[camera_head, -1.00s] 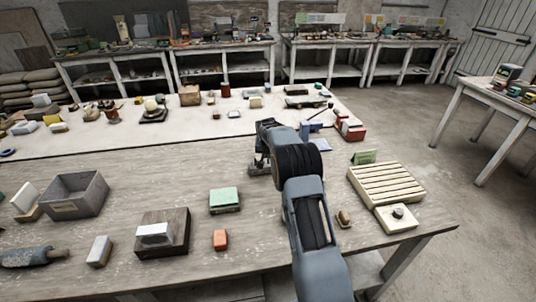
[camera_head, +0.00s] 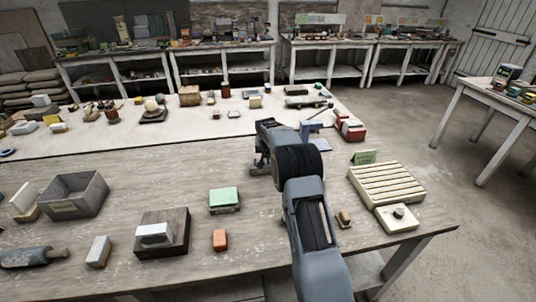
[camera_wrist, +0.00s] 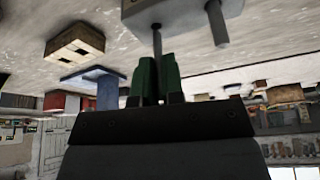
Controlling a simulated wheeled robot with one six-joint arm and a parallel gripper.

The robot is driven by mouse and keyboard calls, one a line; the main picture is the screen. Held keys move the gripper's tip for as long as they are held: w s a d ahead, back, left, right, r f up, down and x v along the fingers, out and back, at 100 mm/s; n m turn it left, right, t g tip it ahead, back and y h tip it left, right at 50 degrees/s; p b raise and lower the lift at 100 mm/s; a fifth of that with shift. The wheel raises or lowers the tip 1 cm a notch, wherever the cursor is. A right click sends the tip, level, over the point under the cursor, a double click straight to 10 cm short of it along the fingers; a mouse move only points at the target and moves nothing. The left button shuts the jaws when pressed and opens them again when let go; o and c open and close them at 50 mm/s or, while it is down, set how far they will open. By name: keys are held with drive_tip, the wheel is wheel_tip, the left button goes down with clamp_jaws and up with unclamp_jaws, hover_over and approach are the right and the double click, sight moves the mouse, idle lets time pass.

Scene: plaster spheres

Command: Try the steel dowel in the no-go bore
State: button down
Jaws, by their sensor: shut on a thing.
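My gripper (camera_wrist: 158,68) has green fingers, shut on a thin dark steel dowel (camera_wrist: 157,42) in the wrist view. The wrist picture looks upside down, with the tabletop at its top. The dowel's far end meets a dark flat block (camera_wrist: 182,14) at the top edge; I cannot tell whether it is in a bore or only against the block. A thicker grey cylinder (camera_wrist: 216,20) stands beside it at that block. A cream block with two dark holes (camera_wrist: 76,46) sits to the left. In the head view my gripper (camera_head: 260,166) is low over the table, and my arm hides the dowel.
A blue post on a flat base (camera_wrist: 98,78) stands near the holed block. Bare wood lies left of my gripper.

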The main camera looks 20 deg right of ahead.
sight(268, 162)
drive_tip(key=shift+f+b, duration=1.15)
drive_tip(key=shift+f, duration=0.45)
drive_tip(key=shift+r, duration=0.3)
idle(0.4)
drive_tip(key=shift+r+p, duration=2.4)
drive_tip(key=shift+r, duration=1.4)
